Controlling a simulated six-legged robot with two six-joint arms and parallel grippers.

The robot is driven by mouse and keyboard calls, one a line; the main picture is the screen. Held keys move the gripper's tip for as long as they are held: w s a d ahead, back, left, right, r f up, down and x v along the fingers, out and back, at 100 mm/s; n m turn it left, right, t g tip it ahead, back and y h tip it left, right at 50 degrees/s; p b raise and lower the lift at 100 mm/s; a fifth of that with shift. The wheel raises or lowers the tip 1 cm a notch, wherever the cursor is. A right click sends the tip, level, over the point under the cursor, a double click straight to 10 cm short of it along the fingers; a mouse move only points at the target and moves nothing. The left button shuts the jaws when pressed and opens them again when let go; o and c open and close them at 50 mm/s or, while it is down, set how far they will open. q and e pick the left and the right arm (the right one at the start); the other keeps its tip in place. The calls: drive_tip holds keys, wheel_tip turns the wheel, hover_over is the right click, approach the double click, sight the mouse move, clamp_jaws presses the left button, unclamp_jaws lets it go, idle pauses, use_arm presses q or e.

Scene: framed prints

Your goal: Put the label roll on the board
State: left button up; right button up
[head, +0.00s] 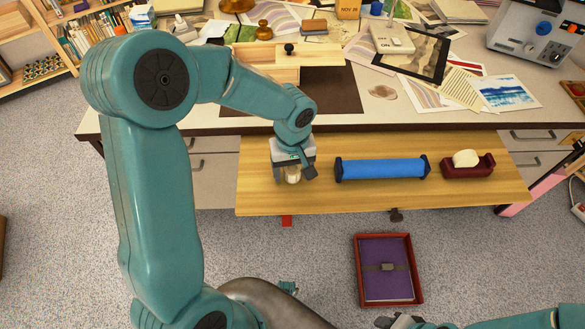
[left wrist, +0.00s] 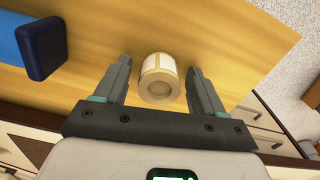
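The label roll (left wrist: 158,78), a small white and tan cylinder, shows between the fingers of my left gripper (left wrist: 162,88) in the left wrist view. The fingers are open, with a gap on each side of the roll. In the head view the roll (head: 293,176) shows just under my left gripper (head: 294,172), at the left part of a long wooden board (head: 300,200) along the desk's front. Whether the roll rests on that board is hard to tell. My right gripper (head: 408,321) is partly in view at the bottom edge; its fingers are not clear.
A blue roller (head: 383,169) and a dark red tape dispenser (head: 468,165) stand to the right on the long board. A pale wooden piece with a black knob (head: 320,54) lies behind on the desk. A red tray (head: 361,290) with a purple book is below.

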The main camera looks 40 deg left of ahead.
sight(292, 169)
use_arm(q)
drive_tip(key=shift+r+p, duration=0.3)
wheel_tip(292, 169, up, 12)
drive_tip(key=p, duration=0.2)
drive_tip(key=shift+s+f, duration=0.1)
drive_tip(key=shift+f, duration=0.05)
idle(0.5)
